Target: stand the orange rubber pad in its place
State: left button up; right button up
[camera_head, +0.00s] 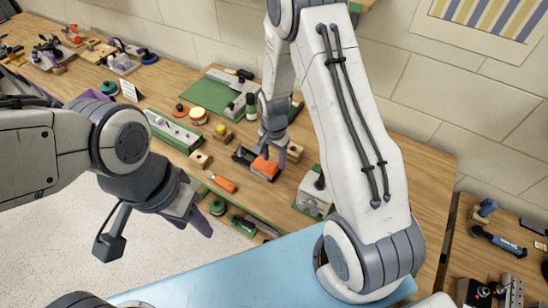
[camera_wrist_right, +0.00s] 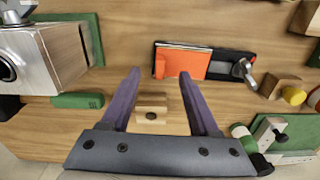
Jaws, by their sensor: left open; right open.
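The orange pad (camera_head: 265,168) is at the right end of a black fixture (camera_head: 243,156) on the wooden bench. In the right wrist view the pad (camera_wrist_right: 181,63) shows a broad flat face beside the fixture's lever (camera_wrist_right: 243,70); I cannot tell how it is seated. My right gripper (camera_head: 272,148) is open above the bench, close to the fixture. In its wrist view, the fingers (camera_wrist_right: 156,95) are apart with a small wooden block (camera_wrist_right: 151,108) showing between them, and the pad lies beyond their tips. My left gripper (camera_head: 194,218) is open and empty in front of the bench.
A metal box (camera_head: 312,193) on a green base stands to the pad's right. An orange-handled tool (camera_head: 224,184) lies to its left. A green mat (camera_head: 207,97) and several small parts lie farther back. A blue surface (camera_head: 265,270) is in the foreground.

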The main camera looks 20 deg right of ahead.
jog(key=shift+r, duration=0.15)
notch_tip(320, 180, up, 12)
dwell(0.4)
jog(key=s+a+r+n+b, duration=0.2)
jog(key=s+a+n+b, duration=0.5)
jog(key=s+a+n, duration=0.4)
jog(key=s+a+n+y+b, duration=0.1)
jog(key=s+a+n+b, duration=0.1)
jog(key=s+n, duration=0.5)
jog(key=s+a, duration=0.1)
jog(key=s, duration=0.4)
jog(key=shift+s+f+b, duration=0.35)
jog(key=shift+f+b, duration=0.05)
